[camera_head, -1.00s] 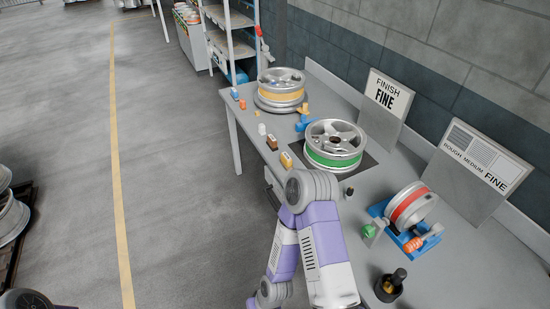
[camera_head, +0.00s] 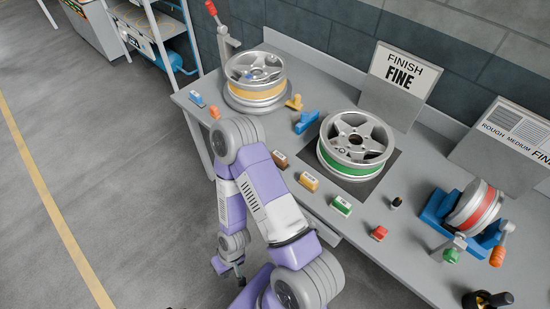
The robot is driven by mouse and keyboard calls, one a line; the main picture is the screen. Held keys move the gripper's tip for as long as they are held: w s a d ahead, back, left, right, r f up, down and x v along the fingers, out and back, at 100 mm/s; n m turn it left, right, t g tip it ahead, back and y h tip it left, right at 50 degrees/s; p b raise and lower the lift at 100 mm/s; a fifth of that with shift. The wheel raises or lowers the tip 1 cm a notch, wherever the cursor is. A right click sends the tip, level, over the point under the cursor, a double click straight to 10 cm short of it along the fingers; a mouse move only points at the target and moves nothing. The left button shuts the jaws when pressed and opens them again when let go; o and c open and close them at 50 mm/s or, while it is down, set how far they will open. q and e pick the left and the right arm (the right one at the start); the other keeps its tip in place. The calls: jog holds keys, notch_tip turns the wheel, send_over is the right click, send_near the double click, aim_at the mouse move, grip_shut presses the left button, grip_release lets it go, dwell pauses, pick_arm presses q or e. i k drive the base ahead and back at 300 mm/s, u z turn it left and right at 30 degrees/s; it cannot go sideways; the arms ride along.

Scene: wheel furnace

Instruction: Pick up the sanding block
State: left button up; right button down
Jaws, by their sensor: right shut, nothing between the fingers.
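Several small blocks with labelled tops lie along the front of the grey workbench (camera_head: 411,262): a brown block (camera_head: 280,160), a yellow block (camera_head: 309,181), a green block (camera_head: 341,206), a red block (camera_head: 379,233), an orange block (camera_head: 215,112) and a blue-and-white block (camera_head: 197,98). I cannot tell which is the sanding block meant. My right gripper (camera_head: 240,281) is small in view, low beside the bench's front edge, shut and empty, apart from all blocks. My bent right arm covers part of the bench front. My left gripper is out of view.
A wheel with a green band (camera_head: 350,168) lies on a dark mat; a yellow-banded wheel (camera_head: 256,75) lies farther left. A red-banded wheel (camera_head: 473,210) sits in a blue stand at right. Two sign boards (camera_head: 400,82) stand behind. The floor at left is clear.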

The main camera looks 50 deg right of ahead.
aim_at(307, 180)
jog(key=i, duration=0.45)
jog(key=z, duration=2.75)
